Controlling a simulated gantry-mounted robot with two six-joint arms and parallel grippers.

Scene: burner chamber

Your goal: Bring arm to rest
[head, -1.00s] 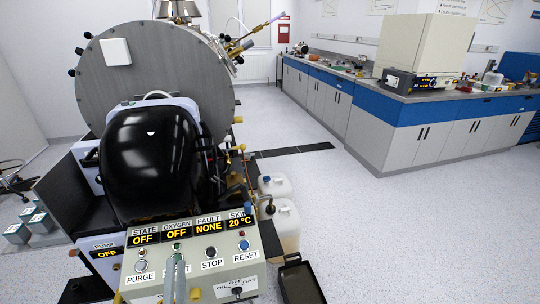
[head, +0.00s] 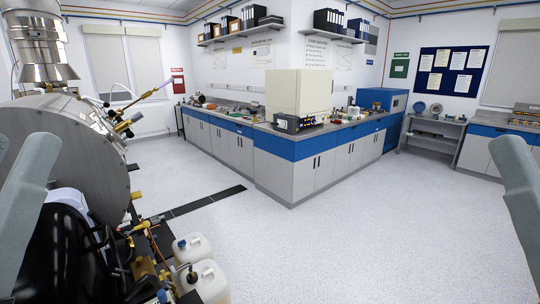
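Parts of my two arms show as pale grey-green links, one at the left edge (head: 25,205) and one at the right edge (head: 522,200) of the head view. Both stand raised and slanted, and both are cut off by the picture's edges. Neither gripper's fingers show, so I cannot see whether they are open or hold anything. The round metal burner chamber (head: 85,140) stands at the left, partly behind my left arm link. A glossy black part (head: 55,250) is below it.
White canisters (head: 205,282) stand on the floor right of the chamber. An L-shaped lab bench (head: 290,160) with blue trim carries a cream cabinet (head: 298,95). A side table (head: 432,130) stands at the far right. The floor in the middle (head: 330,240) is clear.

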